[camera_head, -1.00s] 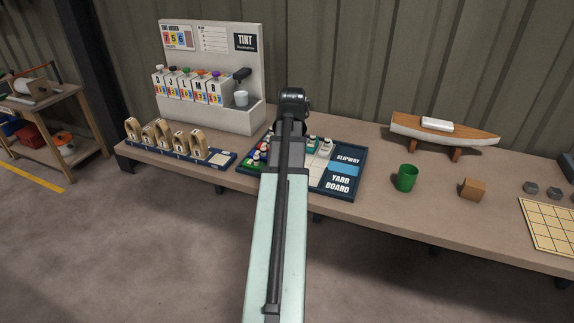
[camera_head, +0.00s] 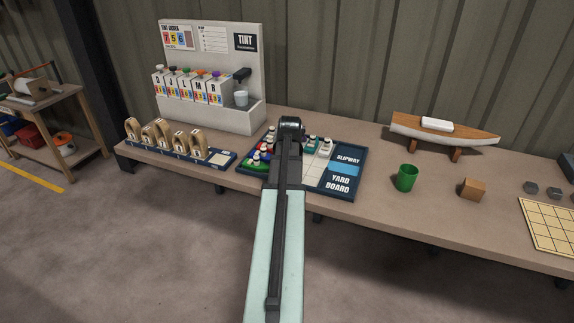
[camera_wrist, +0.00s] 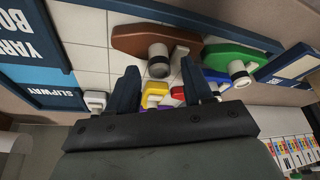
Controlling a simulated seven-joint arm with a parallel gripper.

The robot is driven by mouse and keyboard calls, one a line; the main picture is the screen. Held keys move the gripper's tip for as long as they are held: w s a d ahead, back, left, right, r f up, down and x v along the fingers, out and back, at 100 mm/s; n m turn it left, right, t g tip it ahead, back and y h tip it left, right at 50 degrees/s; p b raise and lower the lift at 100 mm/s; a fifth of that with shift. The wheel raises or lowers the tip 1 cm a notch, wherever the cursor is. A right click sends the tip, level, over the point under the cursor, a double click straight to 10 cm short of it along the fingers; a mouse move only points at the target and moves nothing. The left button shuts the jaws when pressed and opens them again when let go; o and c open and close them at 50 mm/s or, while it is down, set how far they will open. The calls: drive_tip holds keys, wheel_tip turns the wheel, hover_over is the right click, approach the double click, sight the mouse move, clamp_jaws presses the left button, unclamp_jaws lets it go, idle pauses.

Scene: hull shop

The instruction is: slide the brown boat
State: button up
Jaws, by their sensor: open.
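The brown boat (camera_wrist: 128,40) lies on the white-tiled yard board in the wrist view, with a grey-brown round post (camera_wrist: 158,66) and a white block on its deck. My gripper (camera_wrist: 163,76) is open, its two dark fingers pointing at the board with their tips by the brown boat's near side. I cannot tell whether they touch it. The board (camera_head: 340,189) also shows in the head view, but my arm covers much of it and the brown boat is hidden there.
A green boat (camera_wrist: 238,58) lies right of the brown one. The blue slipway (camera_wrist: 38,76) is at left. A green cup (camera_head: 406,178) stands right of the board.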

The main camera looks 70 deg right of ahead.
drive_tip(key=shift+x, duration=0.9)
clamp_jaws()
